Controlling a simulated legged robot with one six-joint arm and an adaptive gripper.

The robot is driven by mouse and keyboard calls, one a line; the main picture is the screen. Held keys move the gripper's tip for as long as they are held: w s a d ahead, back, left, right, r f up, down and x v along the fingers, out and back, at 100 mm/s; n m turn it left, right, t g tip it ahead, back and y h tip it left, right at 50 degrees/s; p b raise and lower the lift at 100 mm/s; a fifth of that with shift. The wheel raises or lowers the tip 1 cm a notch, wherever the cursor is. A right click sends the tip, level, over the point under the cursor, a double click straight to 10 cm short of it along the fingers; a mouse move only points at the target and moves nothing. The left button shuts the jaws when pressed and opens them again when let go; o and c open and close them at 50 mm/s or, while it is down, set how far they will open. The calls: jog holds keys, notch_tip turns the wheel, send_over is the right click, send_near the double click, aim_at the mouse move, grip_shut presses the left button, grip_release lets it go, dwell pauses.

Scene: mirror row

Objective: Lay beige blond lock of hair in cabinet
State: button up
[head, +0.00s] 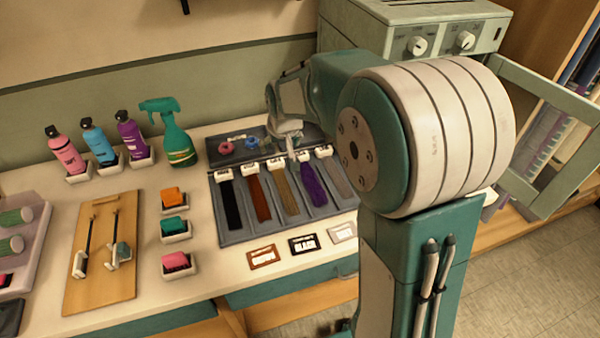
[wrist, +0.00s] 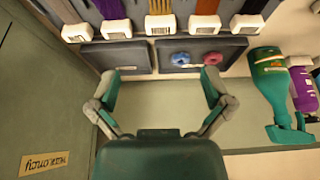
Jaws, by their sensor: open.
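The beige blond lock (head: 286,190) lies in the middle slot of a grey tray (head: 234,236), between the brown and purple locks. Its white-capped end also shows at the top of the wrist view (wrist: 160,24). My gripper (head: 291,152) is over the tray's back edge, close to the capped ends in the picture. In the wrist view my gripper (wrist: 162,90) has its fingers spread wide with nothing between them. The grey-green cabinet (head: 400,14) with two knobs stands at the back right, its door (head: 552,140) swung open. My arm hides most of its front.
Spray bottles (head: 98,142) and a green trigger bottle (head: 176,138) stand at the back left. Coloured blocks in white holders (head: 174,226), a wooden board (head: 122,276) and name cards (head: 303,243) surround the tray. A labelled green panel (wrist: 40,90) fills the wrist view's left side.

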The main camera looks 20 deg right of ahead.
jog(key=s+r+t, duration=0.1)
jog(key=s+r, duration=0.4)
jog(key=s, duration=0.9)
jog(key=s+r, duration=0.4)
jog(key=s, duration=1)
jog(key=g, duration=0.1)
send_over(276, 162)
jog(key=s, duration=0.5)
notch_tip(276, 162, down, 10)
jog(key=x, duration=1.2)
jog(key=shift+w+r, duration=0.15)
jog(key=shift+w, duration=0.1)
jog(key=c, duration=1.2)
jog(key=shift+r, duration=1.75)
jog(key=s+r, duration=1)
jog(key=s, duration=0.4)
jog(key=w+f, duration=0.2)
jog(key=f, duration=0.1)
jog(key=w+f, duration=0.6)
jog(key=f, duration=0.1)
jog(key=shift+f, duration=0.1)
